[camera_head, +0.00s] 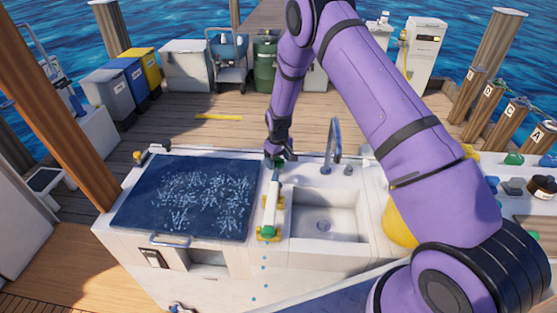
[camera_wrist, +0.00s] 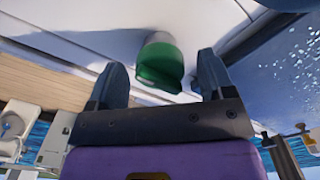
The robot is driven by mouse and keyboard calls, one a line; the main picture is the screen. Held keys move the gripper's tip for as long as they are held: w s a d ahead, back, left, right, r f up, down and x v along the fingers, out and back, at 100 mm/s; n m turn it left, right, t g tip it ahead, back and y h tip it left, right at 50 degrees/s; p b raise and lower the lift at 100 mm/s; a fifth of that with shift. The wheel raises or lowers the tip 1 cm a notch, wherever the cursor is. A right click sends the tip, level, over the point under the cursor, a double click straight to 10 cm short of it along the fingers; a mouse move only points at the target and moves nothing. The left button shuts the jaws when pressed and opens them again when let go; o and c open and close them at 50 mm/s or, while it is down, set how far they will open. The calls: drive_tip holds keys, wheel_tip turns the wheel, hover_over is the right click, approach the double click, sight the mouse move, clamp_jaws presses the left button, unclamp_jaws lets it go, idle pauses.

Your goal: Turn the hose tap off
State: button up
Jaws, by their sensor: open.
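My gripper (camera_head: 277,157) is at the back edge of the white counter, just behind the sink's left side. In the wrist view my gripper (camera_wrist: 160,78) is open, with its two dark fingers apart. A round green knob (camera_wrist: 160,62) shows between and beyond the fingertips, nearer the right finger; I cannot tell whether either touches it. It looks like part of the hose tap, but I cannot be sure. In the head view my gripper largely hides that spot. A white tube (camera_head: 272,203) with a green front end and yellow brackets runs forward from there. Blue drops (camera_head: 263,268) show below its front end.
A dark blue hatch panel (camera_head: 135,205) with a pale pattern lies left of the tube. The sink (camera_head: 335,228) with a tall curved faucet (camera_head: 334,135) is on the right. A yellow rounded object (camera_head: 398,222) is partly behind my arm. Open deck lies behind the counter.

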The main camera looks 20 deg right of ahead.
drive_tip(key=c, duration=0.9)
drive_tip(key=shift+m, duration=0.4)
drive_tip(key=m, duration=0.3)
drive_tip(key=shift+m, duration=0.4)
drive_tip(key=m, duration=0.4)
drive_tip(key=shift+m, duration=0.3)
drive_tip(key=m, duration=0.4)
drive_tip(key=shift+m, duration=2.4)
